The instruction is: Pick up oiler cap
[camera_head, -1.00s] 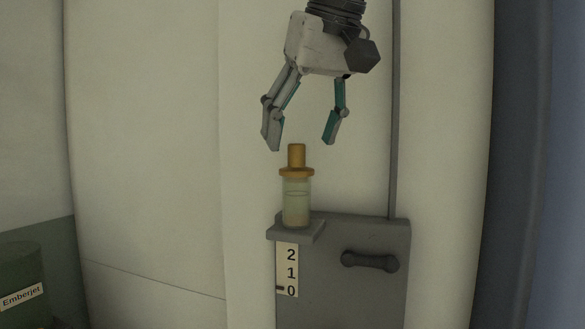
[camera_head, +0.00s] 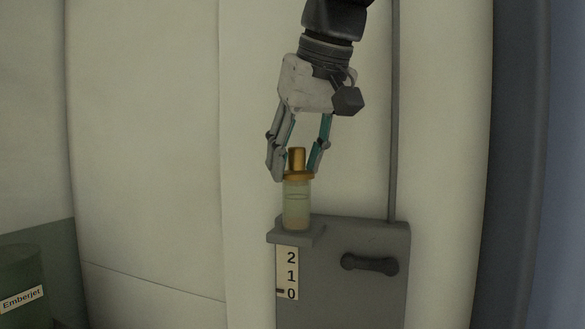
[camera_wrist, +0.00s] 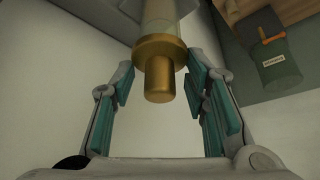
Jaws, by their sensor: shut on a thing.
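The oiler cap (camera_head: 297,158) is brass-coloured, with a narrow knob above a wider flange. It sits upright on top of a clear glass oiler (camera_head: 296,205) holding pale liquid, which stands on a small grey ledge.
The grey ledge (camera_head: 310,238) juts from a grey panel with a dark handle (camera_head: 370,263). A number strip (camera_head: 287,272) hangs below the ledge. A vertical pipe (camera_head: 395,120) rises to the right. A green labelled container (camera_head: 22,275) stands at lower left. Pale wall lies behind.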

